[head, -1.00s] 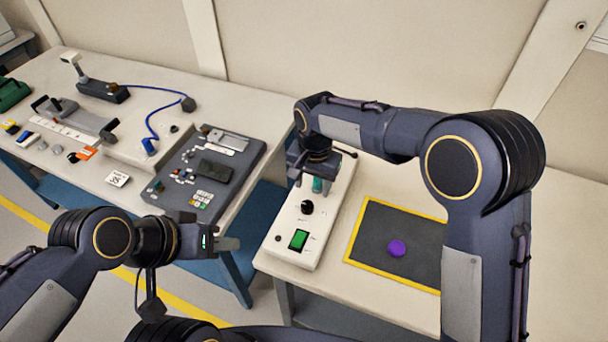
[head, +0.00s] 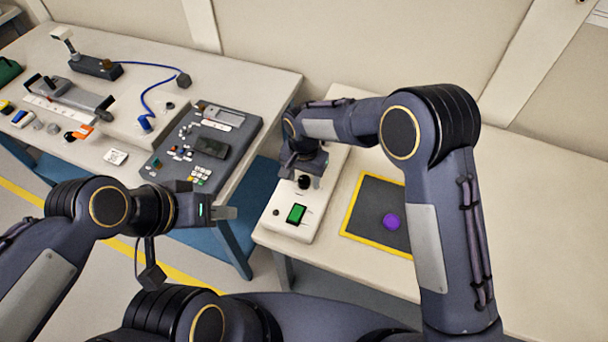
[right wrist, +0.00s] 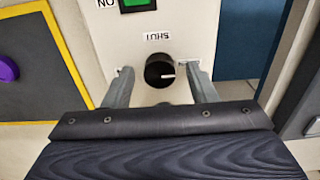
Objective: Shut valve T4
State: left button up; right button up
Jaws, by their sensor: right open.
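A white control panel (head: 293,226) lies on the right table. A label there, upside down, appears to read SHUT (right wrist: 157,36); I cannot read T4 anywhere. My right gripper (right wrist: 160,80) is open, one finger on each side of the knob, with gaps to it. In the head view it hides the panel's rear part. My left gripper (head: 226,212) hangs in front of the left table, away from the panel; its jaw opening is unclear.
A green switch (head: 296,214) is on the panel near its front. Right of it lies a dark yellow-edged mat (head: 365,205) with a purple disc (head: 391,222). The left table holds a grey keypad console (head: 225,165) and several instruments. A gap separates the tables.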

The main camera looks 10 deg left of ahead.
jog(key=c, duration=1)
